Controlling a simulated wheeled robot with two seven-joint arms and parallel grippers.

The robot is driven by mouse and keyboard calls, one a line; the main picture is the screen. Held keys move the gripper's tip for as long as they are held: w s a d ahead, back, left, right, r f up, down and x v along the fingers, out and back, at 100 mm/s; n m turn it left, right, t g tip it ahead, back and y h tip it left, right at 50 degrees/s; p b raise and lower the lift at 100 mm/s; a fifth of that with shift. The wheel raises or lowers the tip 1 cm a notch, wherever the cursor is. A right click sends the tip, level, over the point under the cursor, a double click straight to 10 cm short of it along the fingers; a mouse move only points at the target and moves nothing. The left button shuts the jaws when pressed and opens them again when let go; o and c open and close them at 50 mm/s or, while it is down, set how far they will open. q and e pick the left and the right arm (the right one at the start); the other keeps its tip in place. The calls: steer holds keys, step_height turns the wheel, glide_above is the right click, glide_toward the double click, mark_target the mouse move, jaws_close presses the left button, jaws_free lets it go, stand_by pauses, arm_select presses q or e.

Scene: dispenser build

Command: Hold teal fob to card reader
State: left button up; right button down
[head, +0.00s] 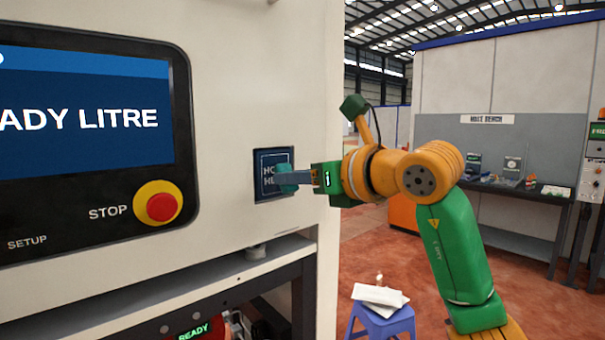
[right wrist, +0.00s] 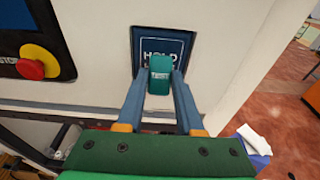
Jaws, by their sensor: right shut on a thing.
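The card reader (head: 267,162) is a dark blue square panel set in the cream machine front, with white lettering partly hidden by the fob. It also shows in the right wrist view (right wrist: 147,42). The teal fob (head: 288,179) is in front of the reader's lower part; in the right wrist view the fob (right wrist: 160,72) overlaps the panel's lower half. I cannot tell whether it touches the panel. My right gripper (head: 290,178) is shut on the fob, its two fingers on either side of it. My left gripper is not in view.
A dark display panel (head: 85,85) with a red stop button (head: 161,207) on a yellow base is left of the reader. An open shelf bay (head: 200,280) lies below. A blue stool (head: 382,322) with white cloths (head: 380,296) stands lower right; a bench (head: 510,190) is behind.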

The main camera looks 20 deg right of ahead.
steer(key=f+b+v, duration=0.1)
steer(key=b+v, duration=0.2)
steer(key=v, duration=0.7)
steer(key=shift+f+b, duration=0.35)
steer(key=shift+d, duration=0.1)
